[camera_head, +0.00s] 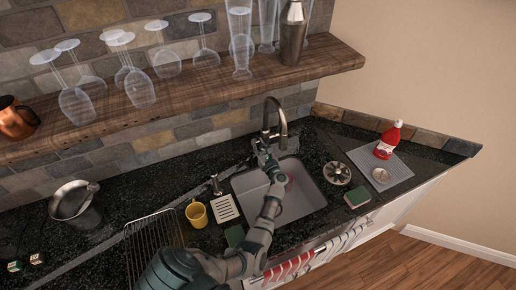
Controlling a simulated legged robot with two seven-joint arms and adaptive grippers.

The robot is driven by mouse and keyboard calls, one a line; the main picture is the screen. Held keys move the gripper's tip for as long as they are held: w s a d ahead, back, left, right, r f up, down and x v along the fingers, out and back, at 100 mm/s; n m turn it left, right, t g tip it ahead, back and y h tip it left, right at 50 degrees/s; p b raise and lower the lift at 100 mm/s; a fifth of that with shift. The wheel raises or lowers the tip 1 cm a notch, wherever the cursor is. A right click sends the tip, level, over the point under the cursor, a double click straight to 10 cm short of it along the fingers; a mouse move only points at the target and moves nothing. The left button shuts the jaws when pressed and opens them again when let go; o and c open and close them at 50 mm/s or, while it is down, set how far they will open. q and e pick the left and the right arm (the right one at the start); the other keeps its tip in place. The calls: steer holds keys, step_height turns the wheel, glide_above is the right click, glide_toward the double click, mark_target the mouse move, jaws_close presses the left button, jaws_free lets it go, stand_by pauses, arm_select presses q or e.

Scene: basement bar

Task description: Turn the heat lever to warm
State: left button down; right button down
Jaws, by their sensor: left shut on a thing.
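The chrome faucet (283,127) stands upright behind the sink, its curved spout arching over the basin. My left gripper (263,149) is at the left side of the faucet's base, shut on the heat lever. The lever is small here and mostly hidden by the gripper, so its exact angle cannot be told. My left arm reaches up across the front of the sink (308,196) and covers part of the basin. My right gripper is not in view.
A yellow mug (196,214) and a white soap dish (224,208) stand left of the sink. A wire rack (150,245) and a metal pitcher (75,205) are farther left. A wooden shelf (190,88) with glasses hangs above.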

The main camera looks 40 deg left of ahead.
arm_select(q)
steer(key=shift+d+f, duration=0.15)
steer(key=c, duration=1)
jaws_free()
steer(key=shift+c, duration=0.2)
steer(key=shift+s+d+r, duration=0.1)
steer(key=shift+d+r, duration=0.1)
steer(key=shift+d, duration=0.1)
steer(key=v, duration=1.2)
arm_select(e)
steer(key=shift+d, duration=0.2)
arm_select(q)
steer(key=shift+a+f, duration=0.15)
steer(key=shift+a, duration=0.05)
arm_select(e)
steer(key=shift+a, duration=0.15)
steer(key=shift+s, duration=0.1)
